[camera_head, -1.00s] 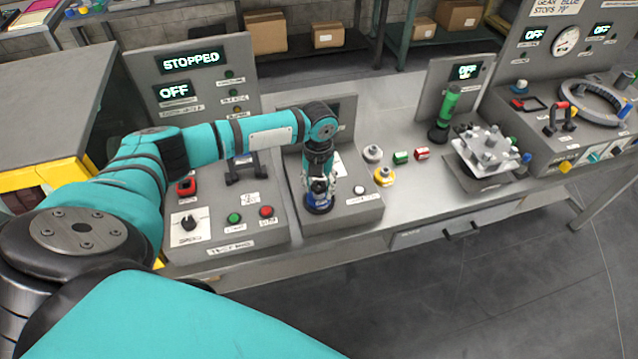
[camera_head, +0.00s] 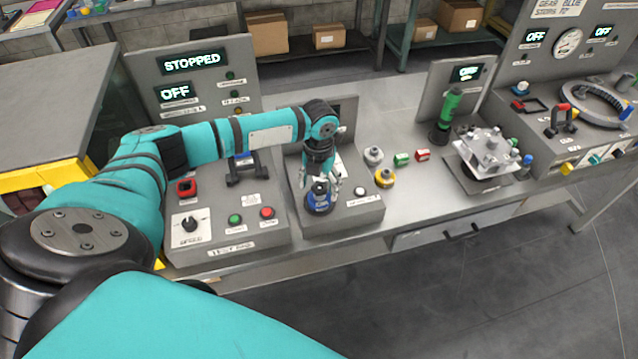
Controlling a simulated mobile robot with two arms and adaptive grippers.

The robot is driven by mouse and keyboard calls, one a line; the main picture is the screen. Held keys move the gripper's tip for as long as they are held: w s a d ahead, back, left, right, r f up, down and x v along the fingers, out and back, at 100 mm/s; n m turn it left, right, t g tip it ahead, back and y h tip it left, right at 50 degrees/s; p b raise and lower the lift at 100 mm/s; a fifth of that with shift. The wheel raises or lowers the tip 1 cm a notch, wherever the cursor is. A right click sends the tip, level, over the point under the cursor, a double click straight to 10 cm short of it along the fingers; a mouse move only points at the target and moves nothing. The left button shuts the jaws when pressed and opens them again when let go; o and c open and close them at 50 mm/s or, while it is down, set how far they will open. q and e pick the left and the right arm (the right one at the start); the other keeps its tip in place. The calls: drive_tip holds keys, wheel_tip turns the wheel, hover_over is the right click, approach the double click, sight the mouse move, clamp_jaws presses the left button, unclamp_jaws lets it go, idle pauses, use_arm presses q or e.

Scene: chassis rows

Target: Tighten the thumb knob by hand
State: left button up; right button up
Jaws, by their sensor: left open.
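A dark knob with a blue base (camera_head: 319,206) stands on the grey sloped console in the middle of the head view; it looks like the thumb knob. My left gripper (camera_head: 321,184) points down from above, right over the knob. Its fingers are spread apart, one to each side of the knob's top. I cannot tell whether a fingertip touches it. The gripper hides part of the console panel behind it. My right gripper is not in view.
A white button (camera_head: 360,191) sits right of the knob. Yellow (camera_head: 385,178), grey, green and red small parts stand on the bench further right.

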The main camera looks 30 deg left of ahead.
use_arm(q)
wheel_tip(320, 180, up, 11)
idle(0.3)
idle(0.4)
